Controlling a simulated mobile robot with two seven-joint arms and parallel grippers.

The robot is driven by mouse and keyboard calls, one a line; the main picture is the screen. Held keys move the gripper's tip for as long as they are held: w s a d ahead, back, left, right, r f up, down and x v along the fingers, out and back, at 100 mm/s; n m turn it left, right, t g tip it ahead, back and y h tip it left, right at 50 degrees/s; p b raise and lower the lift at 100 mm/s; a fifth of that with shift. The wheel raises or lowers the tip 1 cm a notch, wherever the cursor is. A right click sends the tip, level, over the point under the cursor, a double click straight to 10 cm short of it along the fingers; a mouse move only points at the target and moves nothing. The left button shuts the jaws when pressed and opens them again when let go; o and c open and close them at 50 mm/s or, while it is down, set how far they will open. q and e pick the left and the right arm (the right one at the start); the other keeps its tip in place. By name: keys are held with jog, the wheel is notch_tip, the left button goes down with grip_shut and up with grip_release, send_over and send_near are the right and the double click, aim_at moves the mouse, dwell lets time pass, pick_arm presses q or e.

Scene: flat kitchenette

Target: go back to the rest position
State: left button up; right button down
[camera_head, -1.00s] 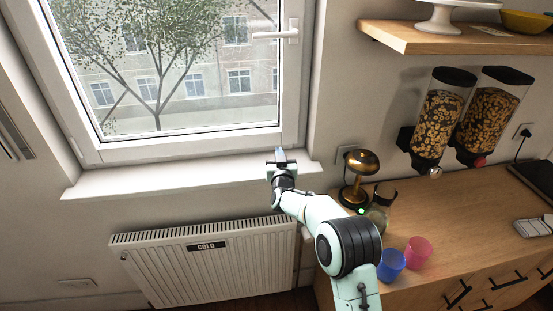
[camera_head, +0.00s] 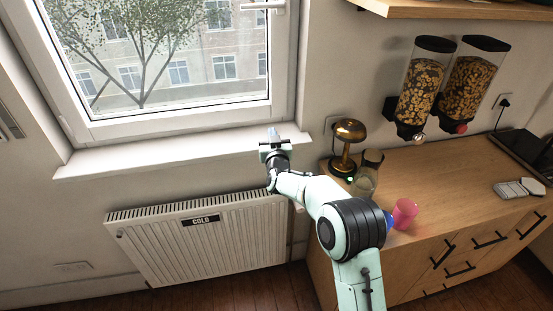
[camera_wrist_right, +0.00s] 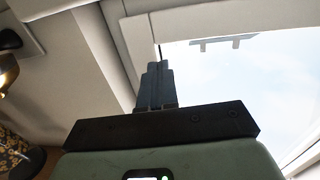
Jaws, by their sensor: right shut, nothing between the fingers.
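My right gripper (camera_head: 273,135) is in front of the window sill in the head view, with its fingers pointing up. In the right wrist view its two dark fingers (camera_wrist_right: 156,85) are together and hold nothing. The window frame and bright glass show behind them. My right arm reaches in from the bottom of the head view, in front of the counter's left end. My left gripper does not show in any view.
The window (camera_head: 180,60) is shut above a white sill (camera_head: 150,157). A radiator (camera_head: 200,240) marked COLD hangs below. On the wooden counter (camera_head: 460,170) stand a brass lamp (camera_head: 347,135), a glass jug (camera_head: 366,178), a pink cup (camera_head: 404,212) and a partly hidden blue cup (camera_head: 389,220). Cereal dispensers (camera_head: 420,88) hang above.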

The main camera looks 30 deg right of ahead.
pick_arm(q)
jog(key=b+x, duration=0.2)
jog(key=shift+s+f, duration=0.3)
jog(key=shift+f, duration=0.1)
pick_arm(e)
jog(key=d+v, duration=0.1)
jog(key=v, duration=0.6)
jog(key=shift+s+a+f, duration=0.2)
jog(key=shift+s, duration=0.35)
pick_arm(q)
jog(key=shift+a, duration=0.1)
pick_arm(e)
jog(key=shift+f, duration=0.1)
